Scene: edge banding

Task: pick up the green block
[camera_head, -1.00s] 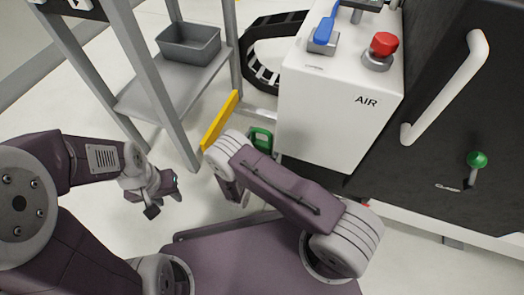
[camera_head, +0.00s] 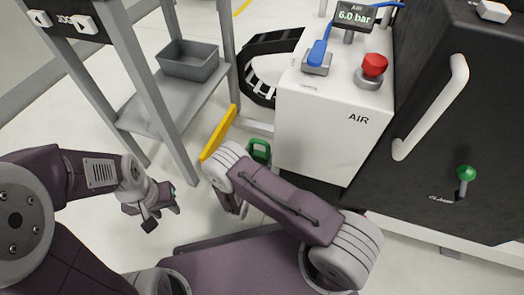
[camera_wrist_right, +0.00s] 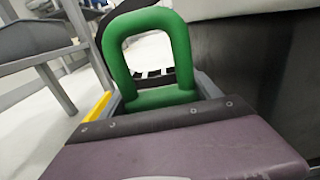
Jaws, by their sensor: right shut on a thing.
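The green block (camera_wrist_right: 150,50) has a thick rounded loop, seen large in the right wrist view. Its lower part sits between the grey fingers of my right gripper (camera_wrist_right: 158,97), which is shut on it. In the head view the green block (camera_head: 259,150) shows small beside the white AIR cabinet, and my right forearm hides most of the right gripper. My left gripper (camera_head: 161,215) is at the lower left, empty, with its dark fingers apart, away from the block.
A grey shelf stand (camera_head: 140,105) with a grey bin (camera_head: 189,60) is at the left. A yellow bar (camera_head: 218,133) lies close to the block. The white AIR cabinet (camera_head: 320,130) and a dark machine (camera_head: 440,110) with a white handle stand right. Pale floor shows below the stand.

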